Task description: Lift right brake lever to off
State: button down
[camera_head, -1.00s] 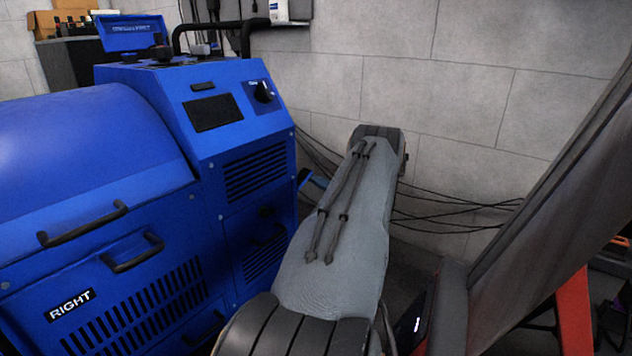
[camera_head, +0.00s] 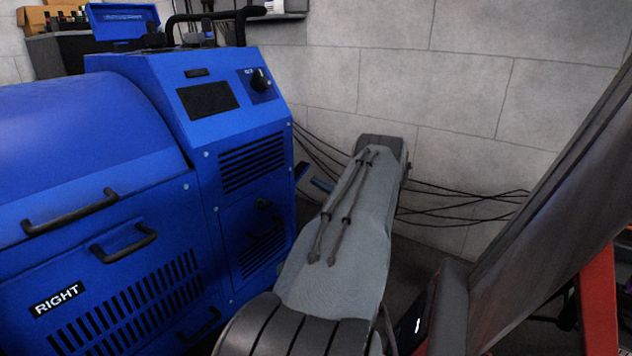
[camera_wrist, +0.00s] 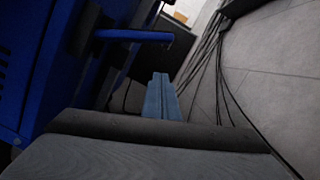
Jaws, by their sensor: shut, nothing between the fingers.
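A blue lever (camera_wrist: 135,35) with a dark round hub sticks out from the side of the blue cabinet in the wrist view. It looks to be the short dark blue piece (camera_head: 301,171) at the cabinet's right side in the head view. I see no on or off marking on it. My gripper (camera_wrist: 161,80) is shut and empty, its pale blue fingers together. Its tips lie below and right of the lever's end in the wrist picture, apart from it.
The blue cabinet (camera_head: 235,190) marked RIGHT stands at left, with black handles (camera_head: 124,246) and a dial (camera_head: 259,80). Black cables (camera_head: 460,195) run along the grey wall behind my arm. A dark slanted panel (camera_head: 560,180) with a red support stands at right.

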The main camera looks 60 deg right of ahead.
jog(key=p+v, duration=0.3)
jog(key=v, duration=0.5)
jog(key=shift+s, duration=0.4)
jog(key=shift+d+r, duration=0.1)
jog(key=shift+r, duration=0.1)
